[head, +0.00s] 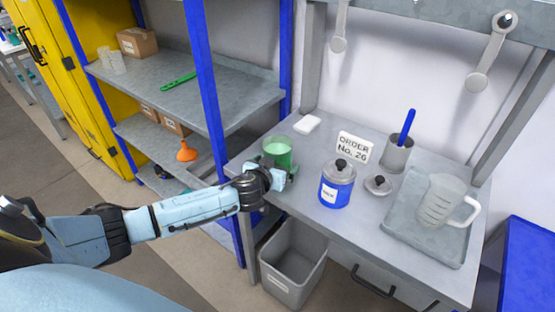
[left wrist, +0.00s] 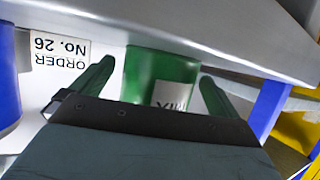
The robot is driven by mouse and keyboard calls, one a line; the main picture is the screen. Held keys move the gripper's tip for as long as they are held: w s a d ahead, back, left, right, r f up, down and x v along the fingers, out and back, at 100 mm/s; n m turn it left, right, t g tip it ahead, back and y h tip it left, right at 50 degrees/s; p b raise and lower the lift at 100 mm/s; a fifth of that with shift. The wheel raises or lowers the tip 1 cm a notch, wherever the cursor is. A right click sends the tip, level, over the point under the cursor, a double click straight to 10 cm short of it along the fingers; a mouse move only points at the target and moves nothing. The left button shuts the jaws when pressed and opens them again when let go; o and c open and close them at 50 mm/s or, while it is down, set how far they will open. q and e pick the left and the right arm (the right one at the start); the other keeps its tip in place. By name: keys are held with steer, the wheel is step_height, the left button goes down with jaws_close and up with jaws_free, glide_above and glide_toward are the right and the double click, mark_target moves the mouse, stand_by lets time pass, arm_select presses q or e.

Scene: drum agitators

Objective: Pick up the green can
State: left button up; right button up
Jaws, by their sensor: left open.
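The green can (head: 278,148) stands upright at the left end of the grey workbench, near its edge. My left gripper (head: 287,178) is at its near side and hides its lower front. In the left wrist view the green can (left wrist: 158,68), with a white label, appears between the two dark green fingers of the left gripper (left wrist: 155,85). The fingers are apart, with a gap on each side of the can. How deep the can sits between them is unclear. My right gripper is not in view.
A blue can (head: 336,184), a small lid (head: 378,184), an order sign (head: 354,147) and a cup (head: 397,153) share the bench. A tray (head: 405,243) holds a clear jug (head: 437,203). A blue shelf post (head: 208,95) stands left; a grey bin (head: 292,262) is below.

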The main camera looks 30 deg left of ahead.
arm_select(q)
steer(key=shift+w+f, duration=0.1)
steer(key=shift+w, duration=0.2)
steer(key=c, duration=1.2)
steer(key=shift+c, duration=0.7)
